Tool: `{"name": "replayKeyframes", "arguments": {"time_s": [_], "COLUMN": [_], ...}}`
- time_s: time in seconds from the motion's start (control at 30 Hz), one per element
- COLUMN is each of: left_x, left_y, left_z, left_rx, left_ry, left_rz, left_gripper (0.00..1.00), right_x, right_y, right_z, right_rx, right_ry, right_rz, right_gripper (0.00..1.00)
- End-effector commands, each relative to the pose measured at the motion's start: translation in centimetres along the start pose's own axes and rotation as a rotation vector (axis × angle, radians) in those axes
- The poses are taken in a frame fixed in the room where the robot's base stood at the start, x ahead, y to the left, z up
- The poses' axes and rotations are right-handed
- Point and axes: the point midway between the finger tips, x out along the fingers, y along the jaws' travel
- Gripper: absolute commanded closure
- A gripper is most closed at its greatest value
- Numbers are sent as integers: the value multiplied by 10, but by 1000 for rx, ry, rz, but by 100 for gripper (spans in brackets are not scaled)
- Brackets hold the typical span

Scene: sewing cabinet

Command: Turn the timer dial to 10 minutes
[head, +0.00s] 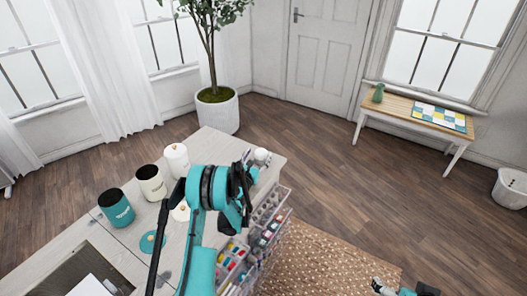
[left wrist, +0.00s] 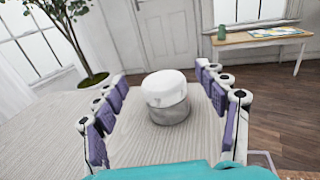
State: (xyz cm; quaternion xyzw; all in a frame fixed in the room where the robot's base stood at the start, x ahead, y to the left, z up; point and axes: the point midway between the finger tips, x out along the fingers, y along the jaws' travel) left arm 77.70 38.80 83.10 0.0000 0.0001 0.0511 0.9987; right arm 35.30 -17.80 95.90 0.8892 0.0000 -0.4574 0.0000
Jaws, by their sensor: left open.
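The timer (left wrist: 166,97) is a short round cylinder with a white upper part and a grey lower part, standing upright on the cabinet top. In the head view its white top (head: 262,155) shows near the far right corner, partly hidden by my left gripper (head: 249,168). In the left wrist view my left gripper (left wrist: 164,112) is open, with purple-padded fingers on both sides of the timer and gaps to it. No dial marks are readable. My right gripper (head: 384,288) shows only in part at the bottom right of the head view, away from the cabinet.
White, cream and teal canisters (head: 116,207) and a teal lid (head: 152,242) stand on the left of the cabinet top (head: 215,144). Open drawers (head: 268,207) with sewing items stick out on the right. A potted tree (head: 218,112) stands behind.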

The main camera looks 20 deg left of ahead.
Motion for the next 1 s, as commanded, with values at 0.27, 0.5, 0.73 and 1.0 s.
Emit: {"name": "replayKeyframes", "arguments": {"time_s": [0.27, 0.5, 0.73, 1.0], "left_x": [41, 70, 75, 75], "left_y": [-1, 0, 0, 0], "left_z": [-24, -21, -20, -20], "left_rx": [0, 0, 0, 0], "left_ry": [0, 0, 0, 0], "left_rz": [-2, 0, 0, 0], "left_gripper": [28, 28, 28, 65], "right_x": [18, 25, 25, 25], "right_y": [0, 0, 0, 0], "right_z": [13, 18, 18, 18], "right_rx": [0, 0, 0, 0], "right_ry": [0, 0, 0, 0], "right_rz": [0, 0, 0, 0], "right_gripper": [4, 4, 4, 4]}}
